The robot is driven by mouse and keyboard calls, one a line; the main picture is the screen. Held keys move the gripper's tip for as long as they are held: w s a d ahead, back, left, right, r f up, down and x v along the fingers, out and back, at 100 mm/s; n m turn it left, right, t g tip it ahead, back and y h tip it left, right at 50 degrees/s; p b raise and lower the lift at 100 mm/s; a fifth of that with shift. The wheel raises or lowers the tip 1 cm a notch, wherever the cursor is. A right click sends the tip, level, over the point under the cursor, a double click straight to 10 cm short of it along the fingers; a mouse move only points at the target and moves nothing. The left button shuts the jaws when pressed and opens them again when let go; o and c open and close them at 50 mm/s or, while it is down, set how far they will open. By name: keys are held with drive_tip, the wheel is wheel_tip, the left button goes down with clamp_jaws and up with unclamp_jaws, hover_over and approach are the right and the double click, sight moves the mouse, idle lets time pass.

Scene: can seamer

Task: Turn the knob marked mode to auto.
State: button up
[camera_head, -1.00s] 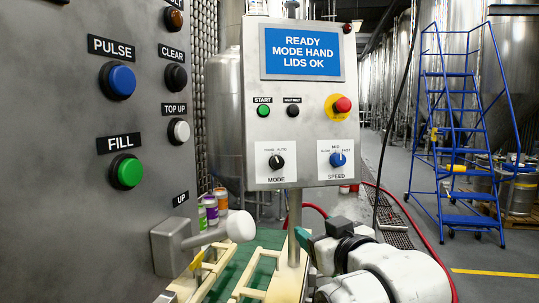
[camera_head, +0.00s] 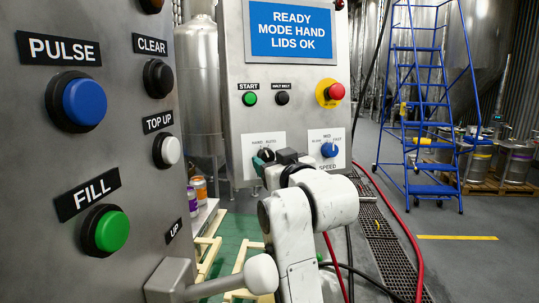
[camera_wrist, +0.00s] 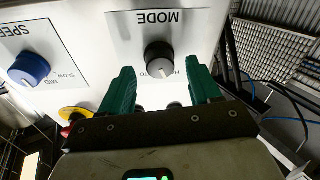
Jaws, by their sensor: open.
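The black mode knob (camera_wrist: 158,56) sits on a white plate marked MODE, upside down in the wrist view. Its pale pointer mark faces down and slightly right, towards the HAND label; the AUTO label is partly hidden. In the head view the knob (camera_head: 267,155) is partly covered by my gripper (camera_head: 262,162). The screen (camera_head: 291,31) reads READY, MODE HAND, LIDS OK. In the wrist view my gripper (camera_wrist: 160,72) is open, its green fingers apart with the knob centred between their tips. I cannot tell if the fingertips reach past the knob's face.
The blue speed knob (camera_head: 329,150) is right of the mode knob. A red emergency stop (camera_head: 336,91) and green start button (camera_head: 249,98) are above. At left, a panel with a green fill button (camera_head: 112,231) and a white-ended lever (camera_head: 261,273) stands close to my arm.

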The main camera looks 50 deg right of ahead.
drive_tip(key=shift+x, duration=1)
drive_tip(key=c, duration=1)
drive_tip(key=shift+c, duration=0.2)
